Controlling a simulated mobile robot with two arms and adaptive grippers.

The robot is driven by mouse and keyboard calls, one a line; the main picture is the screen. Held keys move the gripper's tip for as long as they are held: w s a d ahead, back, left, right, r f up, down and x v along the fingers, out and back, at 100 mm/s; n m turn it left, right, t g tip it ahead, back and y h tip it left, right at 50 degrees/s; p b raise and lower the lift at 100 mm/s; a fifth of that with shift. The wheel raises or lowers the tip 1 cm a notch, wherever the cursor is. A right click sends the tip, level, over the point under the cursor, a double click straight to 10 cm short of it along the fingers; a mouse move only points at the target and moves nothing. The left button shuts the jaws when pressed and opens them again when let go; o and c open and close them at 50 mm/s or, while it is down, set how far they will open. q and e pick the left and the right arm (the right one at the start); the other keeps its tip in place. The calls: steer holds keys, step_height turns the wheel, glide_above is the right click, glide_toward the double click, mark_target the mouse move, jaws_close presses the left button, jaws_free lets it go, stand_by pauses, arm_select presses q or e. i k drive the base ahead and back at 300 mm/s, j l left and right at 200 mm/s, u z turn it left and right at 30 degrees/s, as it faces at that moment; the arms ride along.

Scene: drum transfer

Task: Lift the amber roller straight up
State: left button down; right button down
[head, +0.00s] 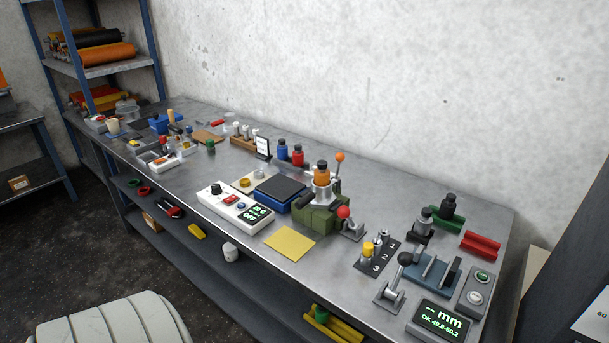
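An orange, amber-like roller (107,54) lies on its side on the upper shelf of the blue rack, at the far upper left. A black roller (97,37) lies just behind it. More red, orange and yellow rollers lie on the shelf below; I cannot tell for certain which one is the amber roller. Neither of my grippers is in view.
A long grey workbench (440,196) runs along the wall, crowded with small devices, bottles and levers. A lower shelf (255,272) under it holds a few items. A dark table (30,115) stands at the left.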

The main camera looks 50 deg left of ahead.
mark_target(322, 174)
steer(key=u, duration=1.35)
